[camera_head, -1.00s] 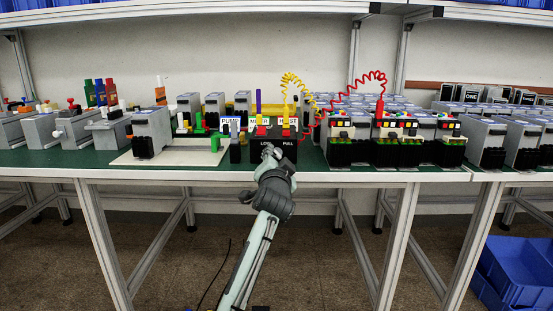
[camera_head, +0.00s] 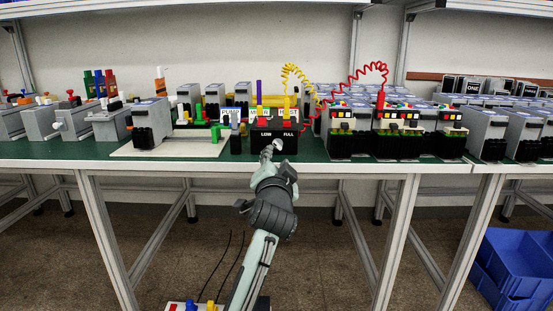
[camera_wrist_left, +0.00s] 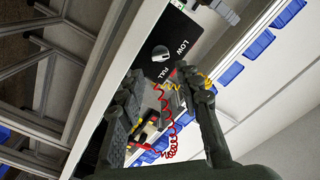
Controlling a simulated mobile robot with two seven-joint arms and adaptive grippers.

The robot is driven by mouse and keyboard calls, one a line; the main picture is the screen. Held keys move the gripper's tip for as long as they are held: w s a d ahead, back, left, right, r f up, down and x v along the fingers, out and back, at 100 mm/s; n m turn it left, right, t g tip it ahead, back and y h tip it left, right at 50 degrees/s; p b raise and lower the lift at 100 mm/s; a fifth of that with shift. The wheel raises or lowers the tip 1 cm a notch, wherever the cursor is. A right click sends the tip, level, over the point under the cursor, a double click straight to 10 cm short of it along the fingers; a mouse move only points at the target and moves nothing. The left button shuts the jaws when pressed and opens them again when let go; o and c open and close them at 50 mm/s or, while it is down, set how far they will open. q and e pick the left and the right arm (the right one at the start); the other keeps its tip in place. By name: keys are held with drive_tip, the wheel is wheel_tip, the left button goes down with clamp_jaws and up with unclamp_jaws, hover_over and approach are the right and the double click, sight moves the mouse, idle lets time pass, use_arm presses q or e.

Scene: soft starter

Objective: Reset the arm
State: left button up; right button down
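A black box (camera_head: 273,142) marked LOW and FULL stands at the front edge of the table, with red and yellow plugs in its top. Its pale rotary knob (camera_wrist_left: 160,53) shows in the left wrist view, between the two labels. My left gripper (camera_head: 272,166) is in front of and slightly below the box in the head view. In the left wrist view its two fingers (camera_wrist_left: 163,85) are spread, with nothing between them. The fingers look apart from the knob. My right gripper is in neither view.
The table (camera_head: 140,164) holds grey units on both sides of the box. A coiled yellow cord (camera_head: 291,72) and a coiled red cord (camera_head: 368,70) rise behind it. Blue crates (camera_head: 515,265) sit at lower right. Space in front of the table is open.

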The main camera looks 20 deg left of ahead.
use_arm(q)
drive_tip(key=s+a+f+n+g+h, duration=0.15)
drive_tip(key=s+f, duration=0.25)
drive_tip(key=f, duration=0.5)
drive_tip(key=s+a+f+g, duration=0.1)
drive_tip(key=s+f+g, duration=0.25)
drive_tip(key=f, duration=0.55)
drive_tip(key=s+a+f+g, duration=0.2)
drive_tip(key=s+f, duration=0.3)
drive_tip(key=f, duration=0.4)
drive_tip(key=s+a+f+n+g+h, duration=0.1)
drive_tip(key=s+f+g, duration=0.2)
drive_tip(key=s+f, duration=0.6)
drive_tip(key=s+a+f+n+g+h+p, duration=0.1)
drive_tip(key=s+f+g, duration=0.3)
drive_tip(key=s, duration=1.3)
wheel_tip(320, 180, down, 5)
drive_tip(key=shift+s+r+p, duration=0.15)
drive_tip(key=shift+p, duration=0.15)
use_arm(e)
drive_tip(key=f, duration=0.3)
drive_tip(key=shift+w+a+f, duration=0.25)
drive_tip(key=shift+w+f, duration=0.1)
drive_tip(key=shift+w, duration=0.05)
use_arm(q)
drive_tip(key=shift+n, duration=0.25)
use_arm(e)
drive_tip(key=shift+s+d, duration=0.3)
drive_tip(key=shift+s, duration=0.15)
